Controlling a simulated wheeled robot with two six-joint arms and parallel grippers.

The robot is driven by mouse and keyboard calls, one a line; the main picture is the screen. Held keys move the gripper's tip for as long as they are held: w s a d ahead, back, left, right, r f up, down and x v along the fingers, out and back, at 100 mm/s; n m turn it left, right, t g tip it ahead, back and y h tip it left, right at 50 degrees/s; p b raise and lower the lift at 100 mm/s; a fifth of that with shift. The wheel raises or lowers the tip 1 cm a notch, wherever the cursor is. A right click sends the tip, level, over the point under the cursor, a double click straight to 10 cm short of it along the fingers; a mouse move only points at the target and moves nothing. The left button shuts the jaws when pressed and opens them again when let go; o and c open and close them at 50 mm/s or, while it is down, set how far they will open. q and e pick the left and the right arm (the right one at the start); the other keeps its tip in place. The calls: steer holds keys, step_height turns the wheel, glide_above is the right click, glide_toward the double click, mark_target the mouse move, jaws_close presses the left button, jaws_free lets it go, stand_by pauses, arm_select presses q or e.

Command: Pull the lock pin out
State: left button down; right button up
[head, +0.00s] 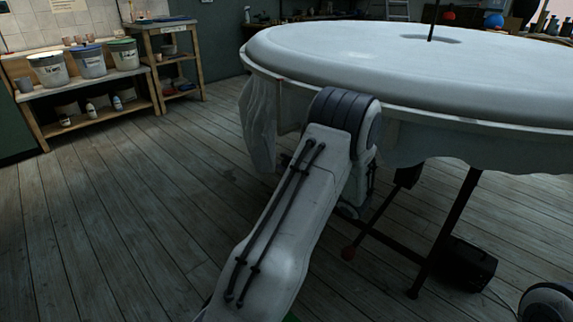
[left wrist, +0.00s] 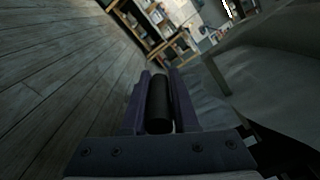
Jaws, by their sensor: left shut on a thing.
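My left arm (head: 300,210) reaches up to the near rim of the round white plaster table, and its gripper is mostly hidden behind the arm in the head view. In the left wrist view my left gripper (left wrist: 160,75) is shut on a dark cylinder (left wrist: 159,105), which lies lengthwise between the two purple-grey fingers. It may be the lock pin; I cannot tell whether it still sits in a hole. My right gripper is not in view.
The white round table (head: 350,50) stands on dark metal legs (head: 445,230). A wooden shelf with buckets (head: 90,63) is at back left. The plank floor at left is clear.

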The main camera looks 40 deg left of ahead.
arm_select(q)
steer(key=shift+f, duration=0.15)
step_height(320, 180, down, 4)
steer(key=b, duration=0.3)
steer(key=shift+s+f, duration=0.1)
steer(key=shift+f, duration=0.1)
steer(key=c, duration=0.7)
jaws_free()
steer(key=shift+f, duration=0.15)
steer(key=shift+r, duration=0.2)
steer(key=d+p, duration=0.2)
steer(key=d, duration=0.8)
steer(key=shift+s+d+p, duration=0.3)
steer(key=shift+s+p, duration=0.05)
